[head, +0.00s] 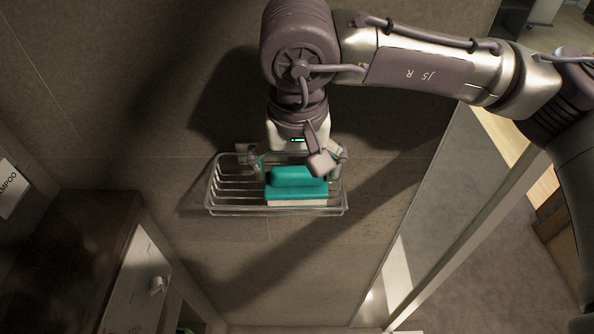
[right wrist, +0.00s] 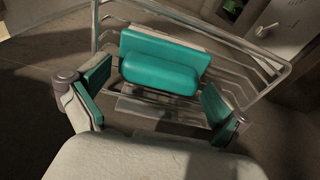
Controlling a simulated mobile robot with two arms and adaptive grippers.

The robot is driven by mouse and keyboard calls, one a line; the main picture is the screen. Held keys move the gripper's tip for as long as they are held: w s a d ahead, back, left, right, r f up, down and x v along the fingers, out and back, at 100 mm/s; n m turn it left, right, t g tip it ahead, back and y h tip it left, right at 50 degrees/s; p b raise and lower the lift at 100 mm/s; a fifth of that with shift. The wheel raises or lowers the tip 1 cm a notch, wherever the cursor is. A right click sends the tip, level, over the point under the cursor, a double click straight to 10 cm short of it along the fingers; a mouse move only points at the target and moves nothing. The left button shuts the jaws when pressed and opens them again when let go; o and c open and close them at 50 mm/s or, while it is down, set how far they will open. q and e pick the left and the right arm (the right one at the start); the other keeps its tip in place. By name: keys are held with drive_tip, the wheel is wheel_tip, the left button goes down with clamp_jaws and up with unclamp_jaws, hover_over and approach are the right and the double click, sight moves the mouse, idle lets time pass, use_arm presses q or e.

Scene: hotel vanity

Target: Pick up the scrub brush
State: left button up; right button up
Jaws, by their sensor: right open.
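The scrub brush (head: 298,184) is a teal block with a raised teal grip and a pale base. It lies in the right half of a wire basket (head: 222,209) on the wall. In the right wrist view the brush (right wrist: 160,66) sits in the upper middle, ahead of my gripper. My right gripper (head: 300,160) is over the brush in the head view. In the right wrist view its teal-padded fingers are spread wide, one to each side of the brush, with nothing between them touching. My left gripper is not in view.
The basket's wire rim surrounds the brush, and its left half is empty. A dark cabinet (head: 62,240) with a pale front stands at lower left. A glass panel edge runs along the right.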

drive_tip(key=shift+f, duration=0.15)
drive_tip(key=shift+a, duration=0.1)
drive_tip(key=c, duration=1)
